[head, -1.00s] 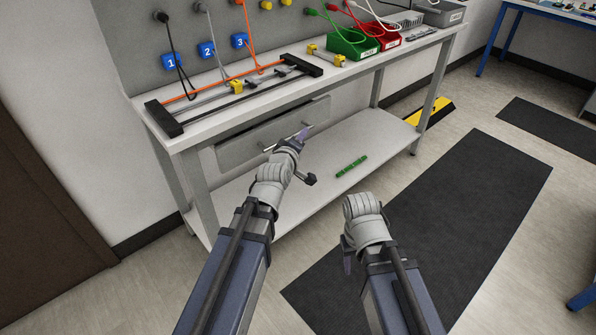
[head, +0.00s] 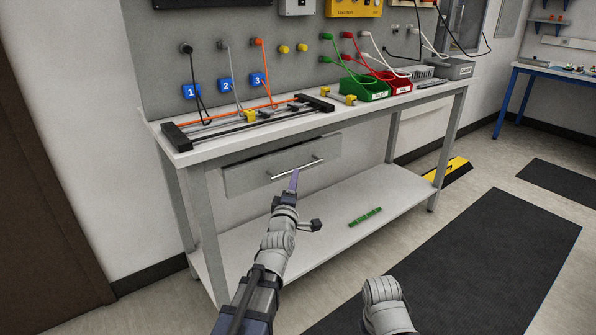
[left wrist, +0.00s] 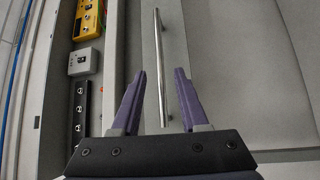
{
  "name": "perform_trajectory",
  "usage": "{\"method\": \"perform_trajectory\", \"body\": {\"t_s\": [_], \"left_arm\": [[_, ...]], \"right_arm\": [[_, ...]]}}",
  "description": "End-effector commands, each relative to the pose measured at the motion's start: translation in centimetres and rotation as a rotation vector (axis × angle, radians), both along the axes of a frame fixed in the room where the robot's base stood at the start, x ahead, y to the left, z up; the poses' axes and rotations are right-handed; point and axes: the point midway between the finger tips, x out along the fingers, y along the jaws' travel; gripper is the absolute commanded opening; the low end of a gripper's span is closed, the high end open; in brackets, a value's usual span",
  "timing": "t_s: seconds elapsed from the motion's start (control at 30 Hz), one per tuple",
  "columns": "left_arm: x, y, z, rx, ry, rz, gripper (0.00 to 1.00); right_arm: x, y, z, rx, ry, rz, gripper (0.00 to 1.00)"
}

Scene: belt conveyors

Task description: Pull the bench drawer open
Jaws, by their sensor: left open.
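The bench drawer (head: 250,178) is a grey front under the left part of the bench top, with a straight silver bar handle (head: 312,163). It looks shut or nearly so. My left gripper (head: 294,181) is open, just in front of the handle near its middle. In the left wrist view, the handle (left wrist: 160,65) runs upright in the picture between the two purple fingers (left wrist: 160,80), apparently touching neither. I cannot tell whether the bar is between the fingertips or just beyond them. My right wrist shows at the lower edge of the head view; its fingers are hidden.
The bench top (head: 230,140) carries a black-ended rail frame (head: 177,138), a green bin (head: 366,90) and a red bin (head: 398,87). A green strip (head: 365,217) lies on the lower shelf (head: 340,197). Floor with a dark mat (head: 470,260) is clear at the right.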

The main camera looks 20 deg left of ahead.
Motion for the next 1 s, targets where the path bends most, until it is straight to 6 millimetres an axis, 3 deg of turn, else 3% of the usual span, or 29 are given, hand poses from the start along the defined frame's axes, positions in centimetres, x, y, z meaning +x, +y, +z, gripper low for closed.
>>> {"method": "perform_trajectory", "body": {"t_s": [0.4,0.7,1.0], "left_arm": [[6.1,0.7,0.9,0.001,0.001,0.0,0.44],[6.4,0.7,0.9,0.001,0.001,-0.001,0.44],[6.4,0.7,0.9,0.001,0.001,-0.001,0.12]], "right_arm": [[0.0,0.0,0.9,-0.001,0.0,-0.002,0.5],[0.0,0.0,0.9,-0.001,0.0,-0.002,0.5],[0.0,0.0,0.9,-0.001,0.0,-0.002,0.5]]}}
